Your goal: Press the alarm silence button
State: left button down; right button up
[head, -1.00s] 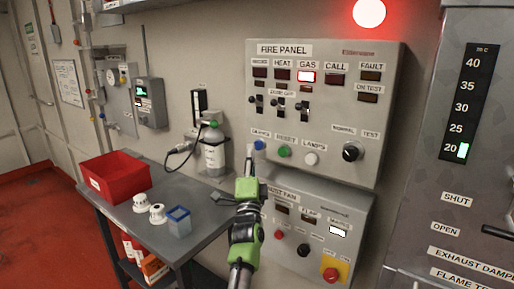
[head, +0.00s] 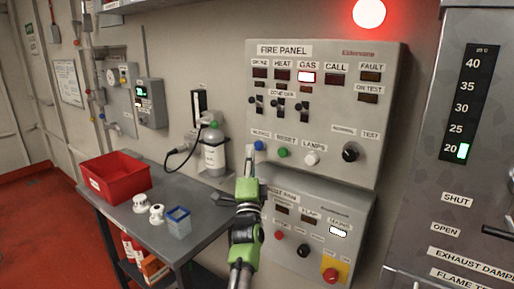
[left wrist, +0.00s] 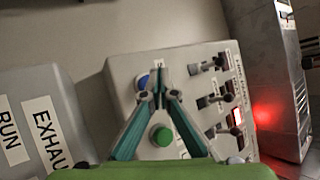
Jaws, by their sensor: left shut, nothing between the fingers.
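The grey fire panel (head: 325,125) hangs on the wall. Its blue button (head: 259,145), beside a small label that seems to read "SILENCE", is at the lower left of the panel. My left gripper (head: 249,153) is shut and empty, with its fingertips just left of and slightly below the blue button in the head view. In the left wrist view, the blue button (left wrist: 143,82) shows just left of the fingertips (left wrist: 158,78). I cannot tell whether they touch the panel. The right gripper is not in view.
A green reset button (head: 283,153) and white lamps button (head: 312,158) sit right of the blue one. A lower panel (head: 345,215) has a red button (head: 330,275). A table (head: 205,222) bears a red bin (head: 115,178). A red lamp (head: 369,12) glows above.

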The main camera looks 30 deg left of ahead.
pick_arm(q)
jog(key=shift+w, duration=0.1)
jog(key=shift+w, duration=0.35)
jog(key=shift+w+b, duration=0.65)
jog(key=shift+w, duration=0.05)
dwell(0.8)
jog(key=shift+r, duration=0.1)
jog(key=shift+s+p, duration=1)
jog(key=shift+s, duration=0.1)
